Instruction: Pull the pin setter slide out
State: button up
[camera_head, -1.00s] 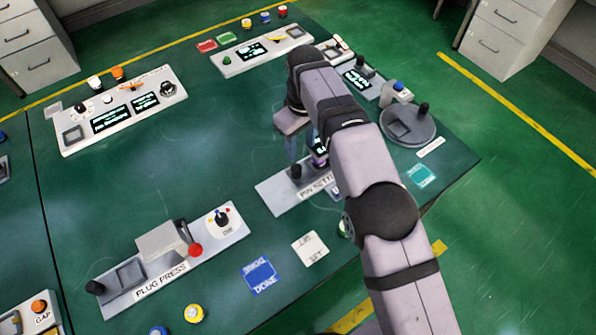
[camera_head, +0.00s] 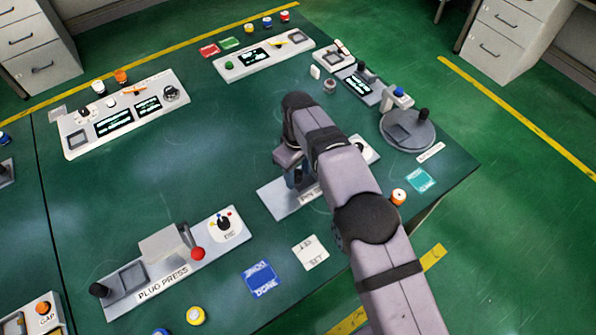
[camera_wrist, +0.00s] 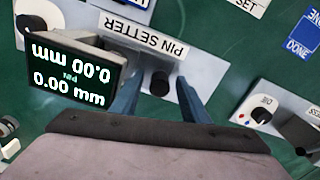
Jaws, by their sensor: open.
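The pin setter (camera_head: 278,203) is a light grey panel near the middle front of the table in the head view, partly hidden under my arm. Its label (camera_wrist: 150,38) shows in the wrist view. A black knob (camera_wrist: 160,84) stands on the panel beside the label. My gripper (camera_wrist: 158,80) is open, with one blue finger on each side of this knob; I cannot tell whether either touches it. A dark display (camera_wrist: 75,75) reading 0.00 mm stands to the left of the fingers. In the head view my gripper (camera_head: 297,180) covers the knob.
The plug press (camera_head: 165,283) is at front left, with a red ball lever. A round grey plate (camera_head: 408,128) with a black knob is at right. A blue DONE card (camera_head: 262,279) and a white card (camera_head: 310,252) lie in front. The table's middle left is clear.

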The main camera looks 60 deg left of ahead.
jog(key=shift+f, duration=0.35)
jog(key=shift+c, duration=0.4)
grip_shut()
jog(key=s, duration=0.9)
jog(key=shift+s+a, duration=0.1)
jog(key=shift+s, duration=0.2)
jog(key=shift+o, duration=0.4)
grip_release()
jog(key=shift+s, duration=0.1)
notch_tip(320, 180, up, 8)
jog(key=b, duration=0.2)
jog(key=shift+f, duration=0.25)
